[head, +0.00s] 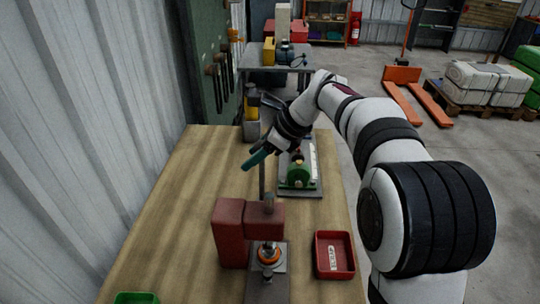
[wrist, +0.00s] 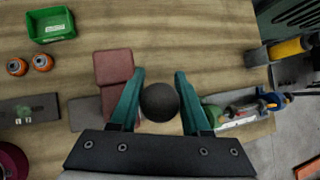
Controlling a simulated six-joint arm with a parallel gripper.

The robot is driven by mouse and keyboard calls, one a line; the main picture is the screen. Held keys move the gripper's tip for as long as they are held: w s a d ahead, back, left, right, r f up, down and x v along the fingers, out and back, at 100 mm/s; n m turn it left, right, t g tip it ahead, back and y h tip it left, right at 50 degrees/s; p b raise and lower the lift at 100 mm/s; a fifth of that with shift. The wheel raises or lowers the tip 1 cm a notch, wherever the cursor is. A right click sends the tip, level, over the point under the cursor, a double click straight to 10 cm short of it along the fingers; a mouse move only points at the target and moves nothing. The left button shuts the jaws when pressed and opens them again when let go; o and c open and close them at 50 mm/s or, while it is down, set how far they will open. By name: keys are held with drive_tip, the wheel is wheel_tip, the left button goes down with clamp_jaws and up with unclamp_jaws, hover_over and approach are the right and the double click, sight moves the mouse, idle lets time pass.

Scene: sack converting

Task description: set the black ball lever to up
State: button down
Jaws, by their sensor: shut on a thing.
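The black ball (wrist: 160,102) of the lever sits between the two teal fingers of my gripper (wrist: 160,75) in the wrist view. My gripper is shut on it. In the head view my gripper (head: 256,158) is at the top of a thin grey lever rod (head: 262,184), and the fingers hide the ball there. The rod stands roughly upright above the red press (head: 230,234) on the wooden table. The press's red body also shows in the wrist view (wrist: 113,68), left of the fingers. In the wrist view the rod is hidden below the ball.
A red scrap tray (head: 335,256) stands right of the press. A green machine (head: 300,174) on a grey base is beyond it. A green bin (wrist: 50,25) and two orange-topped parts (wrist: 42,62) lie left in the wrist view. The table's left side (head: 175,220) is clear.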

drive_tip(key=shift+s+a+f, duration=0.1)
drive_tip(key=shift+a+f, duration=0.15)
drive_tip(key=shift+a, duration=0.5)
drive_tip(key=shift+a+f, duration=0.25)
drive_tip(key=shift+a, duration=0.45)
drive_tip(key=shift+f, duration=0.1)
drive_tip(key=shift+c, duration=1.9)
unclamp_jaws()
drive_tip(key=shift+r, duration=0.2)
